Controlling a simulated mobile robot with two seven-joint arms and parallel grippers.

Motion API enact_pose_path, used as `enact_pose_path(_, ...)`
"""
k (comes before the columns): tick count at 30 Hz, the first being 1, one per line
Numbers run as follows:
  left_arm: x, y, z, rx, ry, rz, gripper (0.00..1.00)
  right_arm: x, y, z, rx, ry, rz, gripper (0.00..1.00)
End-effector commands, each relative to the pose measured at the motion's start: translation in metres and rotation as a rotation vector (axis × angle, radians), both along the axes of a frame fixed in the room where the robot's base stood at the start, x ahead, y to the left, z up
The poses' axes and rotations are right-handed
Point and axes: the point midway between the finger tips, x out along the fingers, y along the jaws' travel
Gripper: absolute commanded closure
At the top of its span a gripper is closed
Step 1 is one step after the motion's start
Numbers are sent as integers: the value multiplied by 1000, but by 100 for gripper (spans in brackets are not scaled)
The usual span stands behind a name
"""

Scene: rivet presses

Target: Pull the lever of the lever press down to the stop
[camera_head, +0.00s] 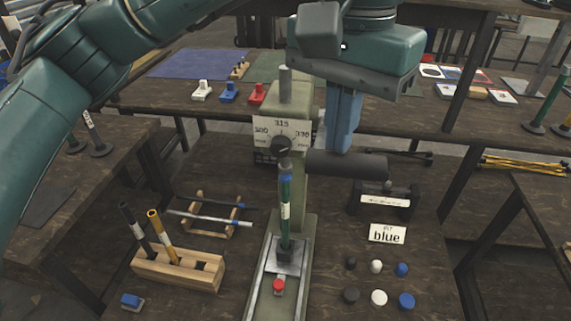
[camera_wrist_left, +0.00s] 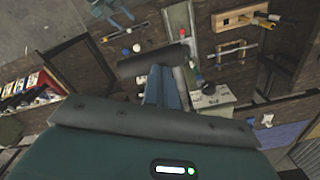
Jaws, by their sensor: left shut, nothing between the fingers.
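The lever press has a grey-green column (camera_head: 291,205) and a dial plate (camera_head: 281,131) marked 300, 315 and 330. Its lever's thick dark grip (camera_head: 350,164) lies roughly level to the right of the column; it also shows in the left wrist view (camera_wrist_left: 150,64). My left gripper (camera_head: 341,148) is shut and empty, with its blue fingers pointing down at the upper side of the grip. In the left wrist view the fingertips (camera_wrist_left: 160,70) overlap the grip's edge; I cannot tell whether they touch. A green tool with a blue top (camera_head: 285,205) stands upright before the column. My right gripper is out of view.
A wooden block (camera_head: 180,268) holding tools and a wooden rack (camera_head: 209,215) stand left of the press. A dark holder (camera_head: 384,200) stands behind the card. Another table (camera_head: 185,101) runs behind.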

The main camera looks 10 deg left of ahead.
Motion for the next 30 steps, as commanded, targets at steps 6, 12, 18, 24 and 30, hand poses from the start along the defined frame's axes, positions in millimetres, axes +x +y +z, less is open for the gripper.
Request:
enact_pose_path(6, 6, 0, 17, 0, 1, 2, 100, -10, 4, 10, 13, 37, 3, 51)
enact_pose_path(12, 19, 0, 45, 1, 2, 2, 100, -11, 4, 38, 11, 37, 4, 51)
enact_pose_path(18, 27, 0, 55, 3, 1, 0, 100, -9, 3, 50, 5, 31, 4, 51)
enact_pose_path(24, 27, 0, 61, 1, 0, -1, 100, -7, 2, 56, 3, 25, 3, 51)
enact_pose_path(30, 27, 0, 87, 0, 0, -1, 100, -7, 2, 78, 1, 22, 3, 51)
